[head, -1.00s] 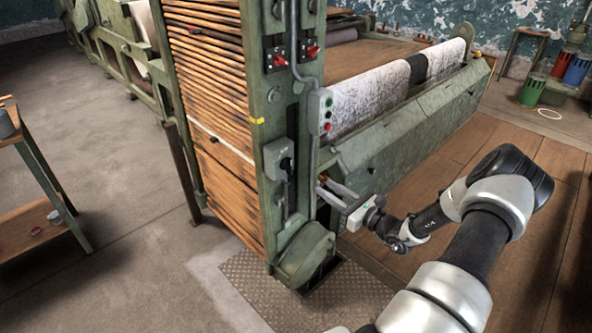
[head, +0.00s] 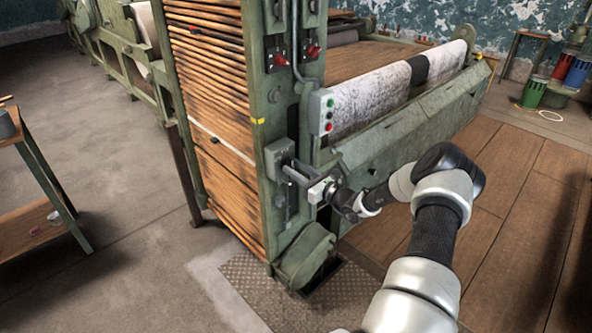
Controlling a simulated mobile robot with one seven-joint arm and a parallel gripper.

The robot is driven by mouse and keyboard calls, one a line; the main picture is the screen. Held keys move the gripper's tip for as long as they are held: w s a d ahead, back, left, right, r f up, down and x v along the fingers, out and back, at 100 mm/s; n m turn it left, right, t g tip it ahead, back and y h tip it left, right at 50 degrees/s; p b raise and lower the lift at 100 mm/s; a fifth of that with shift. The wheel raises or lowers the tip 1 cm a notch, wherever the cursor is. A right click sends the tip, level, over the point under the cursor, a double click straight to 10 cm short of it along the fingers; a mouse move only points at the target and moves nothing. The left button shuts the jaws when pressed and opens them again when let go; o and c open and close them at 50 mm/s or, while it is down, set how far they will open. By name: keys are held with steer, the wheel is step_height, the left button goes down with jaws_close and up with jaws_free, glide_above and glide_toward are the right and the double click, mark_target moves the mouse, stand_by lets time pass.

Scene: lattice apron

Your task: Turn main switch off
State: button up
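The main switch (head: 275,155) looks to be the grey box low on the green machine post. Its black handle, seen earlier on the box's front, is now largely hidden behind my fingers. My gripper (head: 291,169) is at the right side of this box, its two grey fingers pointing left at the handle area. The fingers look apart, with a gap between them. I cannot tell whether they touch the handle or have it between them.
Two red-handled switches (head: 313,51) sit higher on the post. A grey push-button box (head: 327,112) hangs above my gripper. A rounded green housing (head: 306,256) juts out below. A speckled cloth roll (head: 370,96) lies behind. The wooden floor (head: 520,200) at right is clear.

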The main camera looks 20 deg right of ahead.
steer(key=shift+c, duration=0.4)
jaws_close()
steer(key=shift+n, duration=0.3)
steer(key=n+b, duration=0.1)
steer(key=n, duration=0.2)
steer(key=shift+a+f+n, duration=0.1)
steer(key=shift+n, duration=0.2)
steer(key=n+b, duration=0.3)
steer(key=n, duration=0.1)
steer(key=n+b, duration=0.3)
steer(key=n, duration=0.2)
steer(key=n+b, duration=0.3)
steer(key=n, duration=0.1)
steer(key=shift+s+a+f+n+b, duration=0.2)
steer(key=shift+f+n+b, duration=0.1)
steer(key=shift+f+b, duration=0.1)
steer(key=shift+r, duration=0.1)
